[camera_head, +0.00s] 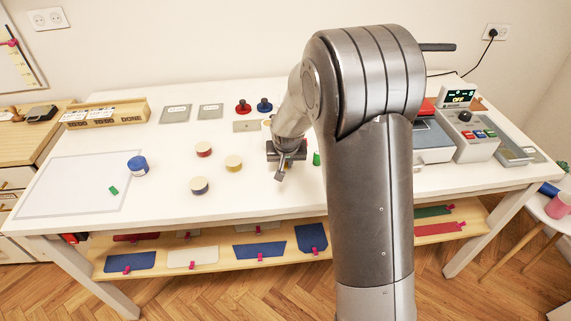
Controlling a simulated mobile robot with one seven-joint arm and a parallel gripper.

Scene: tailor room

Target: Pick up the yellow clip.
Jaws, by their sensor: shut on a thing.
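My gripper (280,172) is low over the white table, near its middle. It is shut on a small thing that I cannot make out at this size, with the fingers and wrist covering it. I see no yellow clip in the open; one could be hidden at my gripper or behind my arm. A green clip (316,159) shows just right of my gripper, partly beside my arm. Another green clip (113,190) lies at the left on a pale outlined mat (70,190).
A wooden organizer (103,113) is at back left. A device with an OFF display (459,97) is at right. My arm hides the table's right middle.

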